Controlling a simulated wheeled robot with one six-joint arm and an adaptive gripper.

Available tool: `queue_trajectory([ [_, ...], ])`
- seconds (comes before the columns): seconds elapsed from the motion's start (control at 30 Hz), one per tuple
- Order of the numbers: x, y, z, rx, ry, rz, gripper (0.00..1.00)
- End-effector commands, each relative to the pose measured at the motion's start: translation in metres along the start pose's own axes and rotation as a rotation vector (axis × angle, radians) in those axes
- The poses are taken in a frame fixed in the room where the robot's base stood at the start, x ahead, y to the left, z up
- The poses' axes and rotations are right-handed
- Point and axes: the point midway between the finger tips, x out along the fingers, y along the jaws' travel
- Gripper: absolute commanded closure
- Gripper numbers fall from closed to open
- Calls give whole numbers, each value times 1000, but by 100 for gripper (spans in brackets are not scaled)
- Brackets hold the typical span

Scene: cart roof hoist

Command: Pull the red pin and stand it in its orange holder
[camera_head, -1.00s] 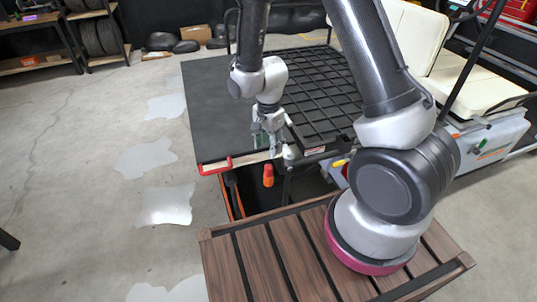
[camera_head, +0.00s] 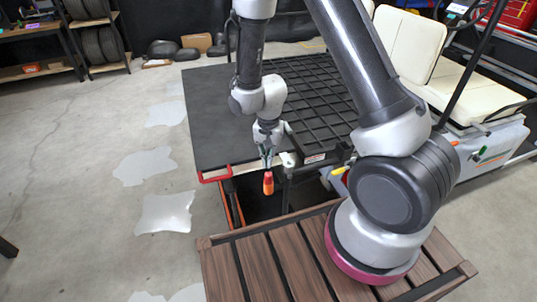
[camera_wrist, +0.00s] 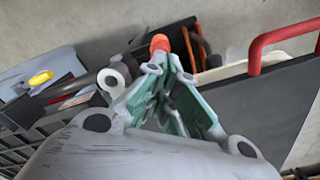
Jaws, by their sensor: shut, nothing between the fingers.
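A small upright piece (camera_head: 268,184), red above and orange below, shows just below my gripper (camera_head: 267,163) in the head view. In the wrist view its orange-red end (camera_wrist: 160,43) shows just beyond the fingertips (camera_wrist: 166,62). I cannot tell whether this is the pin, the holder, or the pin standing in the holder. My gripper points down, and its green-lined fingers are shut with nothing held. Whether the fingertips touch the piece is unclear. They hide part of what lies behind them.
The black roof panel (camera_head: 205,120) with its grid (camera_head: 310,100) lies beside the arm. A red handle (camera_head: 214,176) sits at its near corner, and an orange edge (camera_head: 236,208) shows below. A yellow knob (camera_head: 340,171) is to the right.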

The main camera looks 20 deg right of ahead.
Motion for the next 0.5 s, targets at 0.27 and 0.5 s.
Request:
queue_trajectory([
  [0.27,34,0,0,2,-1,2,100],
  [0.5,46,0,0,3,0,0,100],
])
